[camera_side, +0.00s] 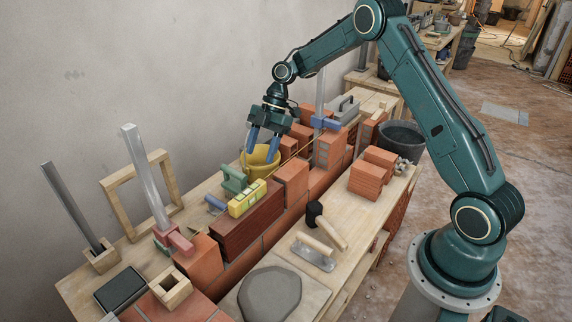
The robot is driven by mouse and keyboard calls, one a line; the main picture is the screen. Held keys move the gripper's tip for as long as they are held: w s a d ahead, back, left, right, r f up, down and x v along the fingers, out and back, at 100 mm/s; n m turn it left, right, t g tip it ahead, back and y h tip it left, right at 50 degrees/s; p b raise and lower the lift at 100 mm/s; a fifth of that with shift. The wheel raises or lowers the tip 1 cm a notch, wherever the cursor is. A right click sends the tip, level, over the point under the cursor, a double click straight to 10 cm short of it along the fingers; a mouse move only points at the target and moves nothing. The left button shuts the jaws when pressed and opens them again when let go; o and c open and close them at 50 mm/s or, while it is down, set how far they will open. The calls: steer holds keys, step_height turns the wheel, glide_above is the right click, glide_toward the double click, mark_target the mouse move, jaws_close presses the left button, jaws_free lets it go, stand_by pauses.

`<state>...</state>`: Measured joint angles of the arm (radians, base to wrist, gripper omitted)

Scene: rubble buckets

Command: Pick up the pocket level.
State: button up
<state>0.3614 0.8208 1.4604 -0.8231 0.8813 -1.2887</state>
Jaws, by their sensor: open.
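The pocket level, a small yellow block-shaped tool (247,198), lies on top of a dark red brick (246,230) in the middle of the brick row. My gripper (262,152) points down with its two blue fingers apart and nothing seen between them. The gripper is apart from the level.
A green clamp-like piece (233,181) stands close beside the level at its left. A taller orange brick (292,180) stands to its right. A red clamp (175,241) with an upright metal post is at the left. A mallet (326,223) and trowel (312,253) lie on the bench in front.

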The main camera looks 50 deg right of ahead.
mark_target(250, 190)
steer(key=shift+x, duration=4.25)
steer(key=shift+x, duration=2.55)
steer(key=shift+s+f, duration=0.1)
steer(key=shift+c, duration=0.2)
steer(key=c, duration=1.1)
